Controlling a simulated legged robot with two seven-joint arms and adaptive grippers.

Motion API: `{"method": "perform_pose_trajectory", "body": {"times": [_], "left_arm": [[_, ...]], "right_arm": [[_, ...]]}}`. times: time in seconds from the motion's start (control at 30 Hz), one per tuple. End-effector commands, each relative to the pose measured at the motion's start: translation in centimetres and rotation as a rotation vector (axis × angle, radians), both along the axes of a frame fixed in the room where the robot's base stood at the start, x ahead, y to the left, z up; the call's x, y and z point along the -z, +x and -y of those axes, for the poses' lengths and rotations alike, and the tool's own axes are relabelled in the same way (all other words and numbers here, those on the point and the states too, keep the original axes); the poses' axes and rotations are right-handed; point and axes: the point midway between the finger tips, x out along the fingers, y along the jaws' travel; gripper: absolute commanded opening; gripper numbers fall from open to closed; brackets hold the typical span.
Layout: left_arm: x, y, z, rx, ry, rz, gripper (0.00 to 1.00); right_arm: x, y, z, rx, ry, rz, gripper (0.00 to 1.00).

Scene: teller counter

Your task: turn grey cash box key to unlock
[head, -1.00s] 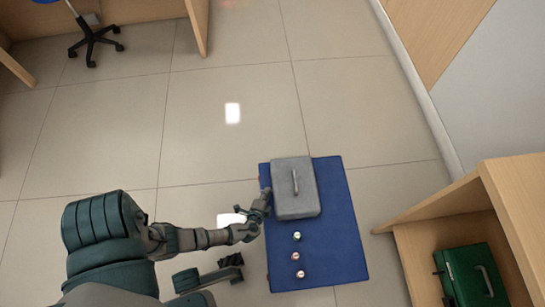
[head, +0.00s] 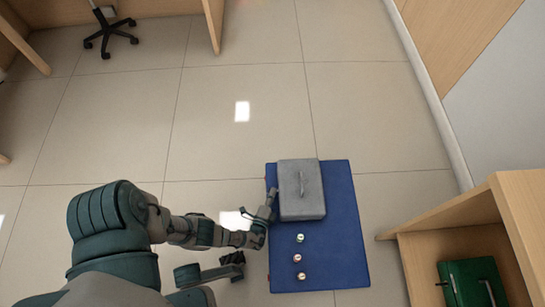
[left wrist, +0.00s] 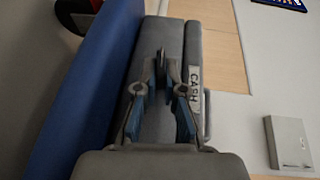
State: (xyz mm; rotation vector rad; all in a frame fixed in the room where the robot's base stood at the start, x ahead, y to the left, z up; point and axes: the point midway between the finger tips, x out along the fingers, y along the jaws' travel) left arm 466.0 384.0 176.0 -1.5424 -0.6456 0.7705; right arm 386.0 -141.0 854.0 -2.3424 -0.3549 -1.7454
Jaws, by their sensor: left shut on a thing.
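The grey cash box (head: 312,205) sits closed on a blue counter top, with a handle on its lid. In the left wrist view its side (left wrist: 158,118) carries a white CASH label (left wrist: 196,90). My left gripper (head: 271,198) is at the left side of the box. In the left wrist view my left gripper (left wrist: 162,66) has its fingertips together on a small dark piece at the box side, where the key would be. The key's shape and turn angle are hidden by the fingers.
The blue top (head: 335,255) bears several small round coloured pieces (head: 299,258) in front of the box. A green cash box (head: 473,285) stands in a wooden shelf (head: 440,240) at lower right. A wheeled chair base (head: 108,35) is far left. The tiled floor between is clear.

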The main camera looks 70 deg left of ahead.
Motion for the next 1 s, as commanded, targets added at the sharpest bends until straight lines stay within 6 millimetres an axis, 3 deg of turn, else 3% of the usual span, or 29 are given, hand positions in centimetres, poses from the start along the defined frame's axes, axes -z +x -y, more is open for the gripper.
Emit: {"method": "perform_pose_trajectory", "body": {"times": [0.37, 0.5, 1.0], "left_arm": [[0.35, -0.08, 0.23, 0.005, -0.005, -0.007, 0.0], [0.32, -0.09, 0.2, 0.004, -0.004, -0.006, 0.33], [-0.5, -0.1, 0.01, -0.001, -0.002, 0.001, 0.33]], "right_arm": [[0.1, 0.03, 0.0, 0.0, 0.0, -0.002, 0.4], [0.1, 0.03, 0.0, 0.0, 0.0, -0.002, 0.4], [-0.1, -0.28, -0.03, -0.001, -0.002, 0.002, 0.4]]}}
